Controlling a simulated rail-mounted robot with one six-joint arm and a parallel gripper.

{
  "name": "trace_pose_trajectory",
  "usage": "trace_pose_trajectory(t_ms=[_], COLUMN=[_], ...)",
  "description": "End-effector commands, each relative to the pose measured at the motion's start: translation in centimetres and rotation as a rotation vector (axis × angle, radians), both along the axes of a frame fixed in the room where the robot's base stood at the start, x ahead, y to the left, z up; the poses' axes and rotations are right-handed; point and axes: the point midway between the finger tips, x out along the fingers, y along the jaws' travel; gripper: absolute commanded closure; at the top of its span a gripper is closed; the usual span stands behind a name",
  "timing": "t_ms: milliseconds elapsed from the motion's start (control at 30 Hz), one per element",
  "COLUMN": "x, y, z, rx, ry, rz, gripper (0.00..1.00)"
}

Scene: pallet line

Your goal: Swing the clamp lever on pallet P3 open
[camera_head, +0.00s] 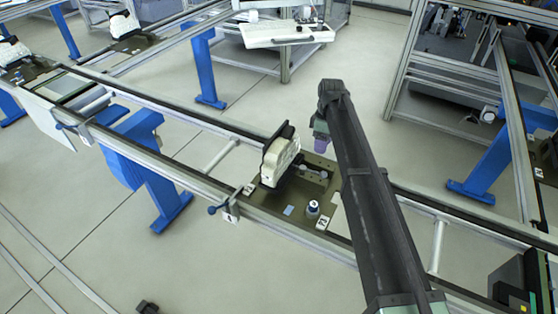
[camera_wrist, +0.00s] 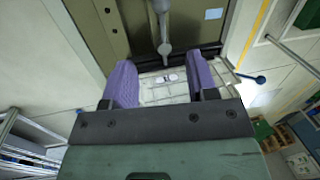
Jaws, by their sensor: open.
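An olive-brown pallet (camera_head: 270,205) sits on the rail line in the middle of the head view. Its number tag is too small to read surely. A white part (camera_head: 279,160) stands at its left side. A grey lever (camera_head: 312,173) lies on the pallet behind a round knob (camera_head: 313,207). In the wrist view a grey rod with a rounded end, seemingly this lever (camera_wrist: 164,22), points down toward the gap between my fingers. My gripper (camera_head: 320,143) is above the pallet's far side, with purple fingers open and apart in the wrist view (camera_wrist: 160,72). I see no contact with the lever.
A blue-handled rail stop (camera_head: 222,207) sits at the near rail, left of the pallet. Another pallet (camera_head: 128,42) with a part stands at the upper left.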

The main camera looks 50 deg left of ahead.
Motion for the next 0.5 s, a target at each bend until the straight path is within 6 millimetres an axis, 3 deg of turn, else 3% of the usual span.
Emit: trace_pose_trajectory(t_ms=[100,267,367,500], x=[-0.2,-0.3,-0.4,-0.8], y=[-0.5,-0.6,-0.6,-0.9], z=[-0.1,-0.3,-1.3,-4.1], rx=[0.01,0.014,0.013,0.013], ry=[0.017,0.018,0.018,0.018], rz=[0.1,0.118,0.116,0.115], gripper=[0.47,0.47,0.47,0.47])
